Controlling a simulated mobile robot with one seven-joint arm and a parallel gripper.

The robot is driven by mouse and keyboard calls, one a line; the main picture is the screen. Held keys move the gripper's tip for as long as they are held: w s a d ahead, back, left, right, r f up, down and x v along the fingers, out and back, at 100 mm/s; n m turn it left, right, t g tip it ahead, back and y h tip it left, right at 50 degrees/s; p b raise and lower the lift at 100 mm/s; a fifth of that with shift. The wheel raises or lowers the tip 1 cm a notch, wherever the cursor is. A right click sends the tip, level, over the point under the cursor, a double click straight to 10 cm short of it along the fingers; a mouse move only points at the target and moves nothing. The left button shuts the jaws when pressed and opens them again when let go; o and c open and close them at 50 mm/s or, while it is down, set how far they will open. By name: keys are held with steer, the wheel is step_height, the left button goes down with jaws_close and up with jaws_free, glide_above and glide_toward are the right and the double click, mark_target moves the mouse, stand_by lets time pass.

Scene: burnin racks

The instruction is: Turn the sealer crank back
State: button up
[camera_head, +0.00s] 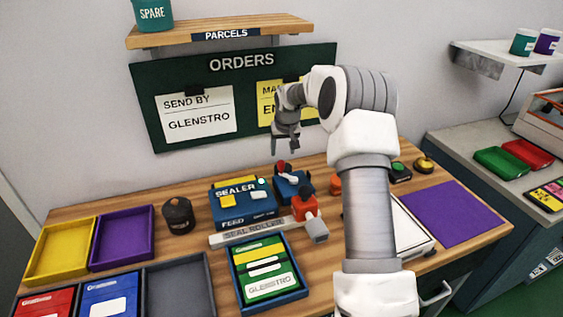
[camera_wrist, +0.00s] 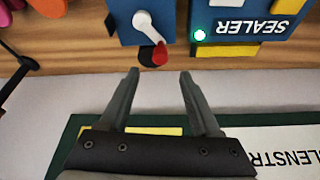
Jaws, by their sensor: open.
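The blue sealer (camera_head: 236,218) stands on the wooden bench with a lit green lamp; part of it shows in the wrist view (camera_wrist: 220,10). Its crank (camera_head: 290,178) is a grey lever on a blue block at the sealer's right side. In the wrist view the crank lever (camera_wrist: 148,26) ends in a red knob (camera_wrist: 160,53). My gripper (camera_head: 286,150) hangs above and behind the crank. In the wrist view my gripper (camera_wrist: 160,74) is open and empty, its fingertips either side of the knob's line, apparently short of it.
An orange-red part (camera_head: 305,207) sits right of the sealer, and a seal roller bar (camera_head: 250,231) lies in front. A dark canister (camera_head: 178,215) stands left. The orders board (camera_head: 150,110) is on the wall close behind my gripper. A purple mat (camera_head: 454,214) lies right.

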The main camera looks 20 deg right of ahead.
mark_target(281, 162)
steer(key=x, duration=0.7)
steer(key=shift+w+f, duration=0.15)
steer(key=shift+f, duration=0.15)
jaws_close()
